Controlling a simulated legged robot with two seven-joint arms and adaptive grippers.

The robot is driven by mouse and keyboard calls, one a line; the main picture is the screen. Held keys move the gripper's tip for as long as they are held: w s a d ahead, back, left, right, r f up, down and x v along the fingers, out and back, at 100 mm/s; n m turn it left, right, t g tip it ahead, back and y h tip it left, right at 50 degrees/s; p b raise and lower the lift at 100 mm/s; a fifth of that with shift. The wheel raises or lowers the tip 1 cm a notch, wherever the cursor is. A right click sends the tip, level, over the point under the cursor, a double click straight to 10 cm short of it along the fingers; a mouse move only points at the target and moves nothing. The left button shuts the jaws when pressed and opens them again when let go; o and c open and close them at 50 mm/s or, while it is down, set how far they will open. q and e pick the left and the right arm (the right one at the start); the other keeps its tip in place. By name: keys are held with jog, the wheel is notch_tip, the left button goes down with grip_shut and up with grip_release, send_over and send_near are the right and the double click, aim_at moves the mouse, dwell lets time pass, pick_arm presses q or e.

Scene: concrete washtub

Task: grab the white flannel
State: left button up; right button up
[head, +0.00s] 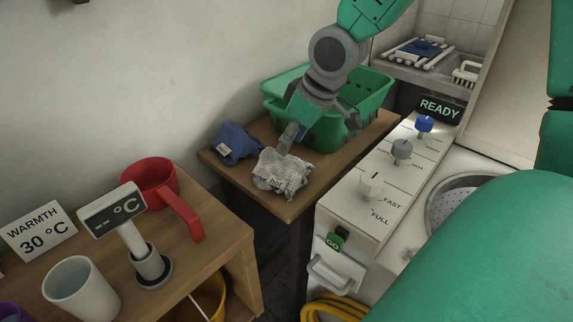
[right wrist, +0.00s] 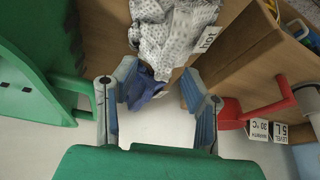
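The white flannel (head: 283,172), crumpled and speckled grey with a small label, lies on the wooden table near its front edge. It also shows at the top of the right wrist view (right wrist: 172,38). My right gripper (head: 320,131) reaches down from above, just behind the flannel; one finger is close to its back edge in the head view. My left gripper is not in view.
A blue cloth (head: 237,142) lies left of the flannel. A green basket (head: 375,88) stands close behind my right gripper. A white control panel (head: 372,180) with knobs is to the right.

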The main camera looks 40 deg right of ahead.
aim_at(281, 157)
jog(key=f, duration=0.1)
jog(key=a+f+b, duration=0.1)
jog(key=f, duration=0.1)
jog(key=shift+w+a+f+b, duration=0.25)
jog(key=shift+w+f+b, duration=0.1)
jog(key=shift+b, duration=0.05)
jog(key=shift+w+a+f, duration=0.15)
jog(key=shift+w+f, duration=0.1)
jog(key=shift+f, duration=0.05)
jog(key=shift+d, duration=0.3)
jog(key=shift+d+f, duration=0.1)
jog(key=shift+d, duration=0.15)
grip_shut()
jog(key=shift+a, duration=0.35)
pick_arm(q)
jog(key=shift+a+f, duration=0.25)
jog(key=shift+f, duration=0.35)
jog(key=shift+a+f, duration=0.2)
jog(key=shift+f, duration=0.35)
pick_arm(e)
jog(key=shift+r, duration=0.25)
